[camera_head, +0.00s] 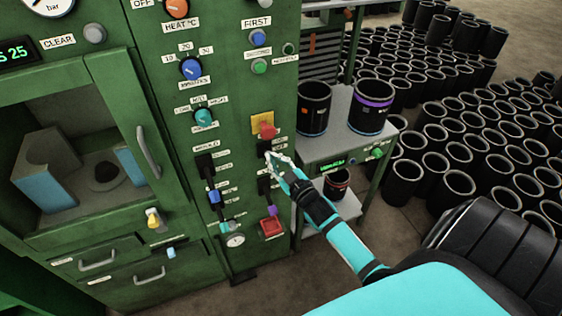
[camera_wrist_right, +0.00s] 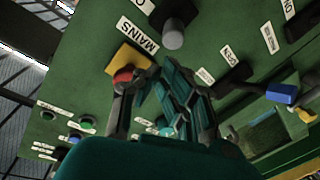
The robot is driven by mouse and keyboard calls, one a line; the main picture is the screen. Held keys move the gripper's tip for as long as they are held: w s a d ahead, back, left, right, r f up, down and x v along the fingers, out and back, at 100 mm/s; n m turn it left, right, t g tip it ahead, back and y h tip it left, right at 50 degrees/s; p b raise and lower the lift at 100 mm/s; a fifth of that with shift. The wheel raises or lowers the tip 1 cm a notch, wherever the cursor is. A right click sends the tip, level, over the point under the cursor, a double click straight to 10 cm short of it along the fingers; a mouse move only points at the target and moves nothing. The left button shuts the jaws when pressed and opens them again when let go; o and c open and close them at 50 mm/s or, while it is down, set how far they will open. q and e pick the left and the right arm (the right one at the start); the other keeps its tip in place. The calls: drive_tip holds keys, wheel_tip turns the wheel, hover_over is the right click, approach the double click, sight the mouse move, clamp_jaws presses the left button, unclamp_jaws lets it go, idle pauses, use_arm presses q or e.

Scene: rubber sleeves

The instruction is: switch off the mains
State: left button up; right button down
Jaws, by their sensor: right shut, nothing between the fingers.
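A white MAINS label (camera_wrist_right: 137,33) shows in the right wrist view. On one side of it is a red button (camera_wrist_right: 123,77) on a yellow plate (camera_wrist_right: 130,58); on the other is a black switch with a grey knob (camera_wrist_right: 173,36). In the head view the red button (camera_head: 267,131) sits on the yellow plate (camera_head: 261,119) on the green cabinet front. My right gripper (camera_head: 271,157) is shut and empty just below the button, close to the panel, and partly hides a black switch there. It also shows in the right wrist view (camera_wrist_right: 146,84). Contact cannot be told. My left gripper is out of view.
The green cabinet (camera_head: 175,130) carries several knobs and levers; a red square (camera_head: 272,227) lies lower down. A side shelf (camera_head: 345,140) holds black sleeves (camera_head: 372,110). Many more sleeves (camera_head: 455,185) stand on the floor at the right.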

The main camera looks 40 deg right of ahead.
drive_tip(key=w+b, duration=0.1)
drive_tip(key=w, duration=0.3)
drive_tip(key=shift+w+d+f+b, duration=0.1)
drive_tip(key=shift+w+d+b, duration=0.1)
drive_tip(key=shift+w+b, duration=0.15)
drive_tip(key=shift+s+f+b, duration=0.15)
drive_tip(key=shift+f+b, duration=0.2)
drive_tip(key=shift+b, duration=0.6)
drive_tip(key=s+a+f+n+t+b, duration=0.1)
drive_tip(key=s+f+t+b, duration=0.5)
drive_tip(key=b, duration=1)
drive_tip(key=v, duration=0.7)
drive_tip(key=shift+d, duration=0.15)
